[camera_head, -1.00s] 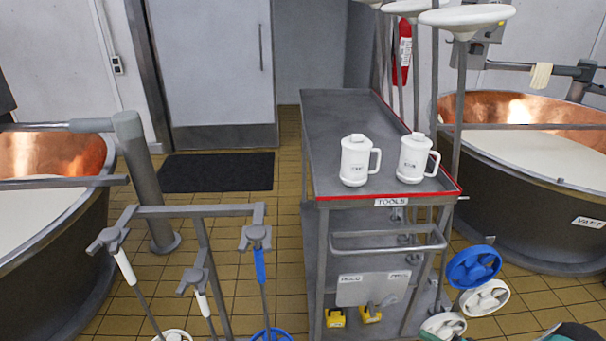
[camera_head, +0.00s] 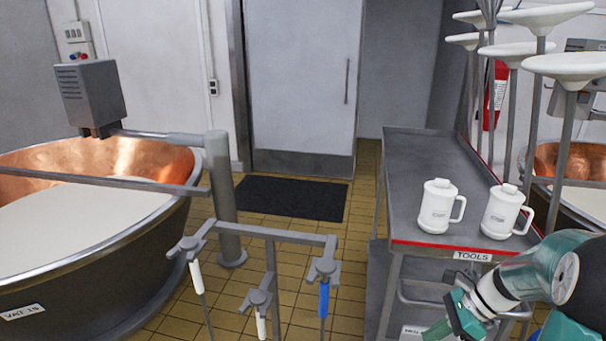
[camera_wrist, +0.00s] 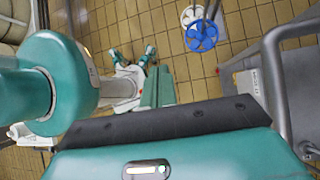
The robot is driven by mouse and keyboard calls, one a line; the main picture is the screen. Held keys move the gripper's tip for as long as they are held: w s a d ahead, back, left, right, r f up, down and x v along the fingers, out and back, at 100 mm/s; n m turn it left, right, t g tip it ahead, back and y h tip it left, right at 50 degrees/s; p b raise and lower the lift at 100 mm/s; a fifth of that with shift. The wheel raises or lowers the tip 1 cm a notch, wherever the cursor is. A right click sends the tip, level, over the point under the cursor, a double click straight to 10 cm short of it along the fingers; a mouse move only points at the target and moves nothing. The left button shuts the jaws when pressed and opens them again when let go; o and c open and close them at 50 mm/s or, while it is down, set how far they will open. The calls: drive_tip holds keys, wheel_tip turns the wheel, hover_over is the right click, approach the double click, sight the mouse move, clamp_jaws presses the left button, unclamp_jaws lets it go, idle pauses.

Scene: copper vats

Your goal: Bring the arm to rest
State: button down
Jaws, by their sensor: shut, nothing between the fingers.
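My arm enters the head view from the right edge, teal and white, bent in front of the near end of the grey tool cart (camera_head: 432,180). My gripper (camera_head: 437,331) points down and to the left at the bottom of that view, partly cut off by the frame. In the wrist view my gripper (camera_wrist: 158,72) shows two green fingers side by side, shut and empty, above the tiled floor. Two white lidded mugs, the left mug (camera_head: 437,207) and the right mug (camera_head: 502,212), stand upright on the cart top, apart from my gripper.
A copper-lined vat (camera_head: 90,240) stands at left. A rack (camera_head: 270,232) with hanging white- and blue-handled tools stands left of the cart. White discs on poles (camera_head: 560,66) rise at right. A dark mat (camera_head: 290,197) lies before the door (camera_head: 300,80). Blue and white wheels (camera_wrist: 200,35) show in the wrist view.

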drive_tip(key=s+a+r+n+t+h, duration=0.2)
drive_tip(key=s+a+r+n+h, duration=0.1)
drive_tip(key=s+a+r+n, duration=0.3)
drive_tip(key=s+a+r+n+t+h, duration=0.2)
drive_tip(key=s+a+r+n+h, duration=0.2)
drive_tip(key=a+r+n, duration=0.6)
drive_tip(key=s+n, duration=0.2)
drive_tip(key=n, duration=0.3)
drive_tip(key=shift+s+n+t+h, duration=0.3)
drive_tip(key=shift+s+t, duration=0.1)
drive_tip(key=shift+d, duration=0.15)
